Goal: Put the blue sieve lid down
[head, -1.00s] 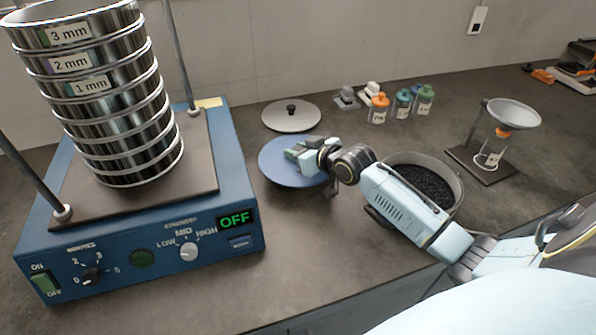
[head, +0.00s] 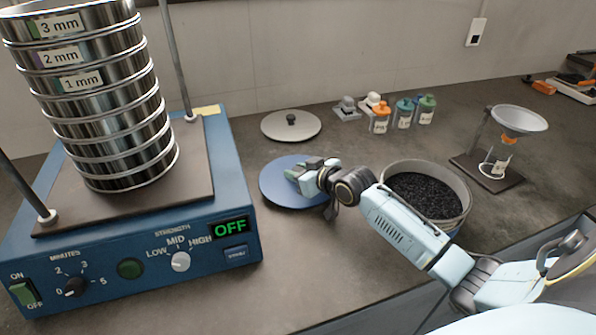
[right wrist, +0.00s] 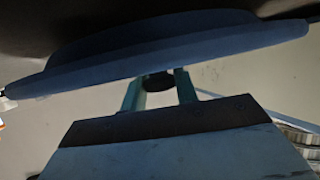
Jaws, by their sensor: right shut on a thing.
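The blue sieve lid (head: 275,188) is a flat disc at the middle of the counter, right of the shaker. My right gripper (head: 305,172) is above it, shut on its knob. In the right wrist view the dark knob (right wrist: 158,82) sits between the two fingertips, and the lid (right wrist: 165,50) spans the frame as a nearly level blue disc. The lid is at or just above the counter; I cannot tell whether it touches. My left gripper is not in view.
A blue shaker (head: 130,265) with a tall sieve stack (head: 105,110) stands at left, its display reading OFF. A grey lid (head: 291,125) lies behind. A pan of dark grains (head: 455,190) is at right, near my arm. Bottles (head: 403,112) and a funnel stand (head: 487,178) are farther back.

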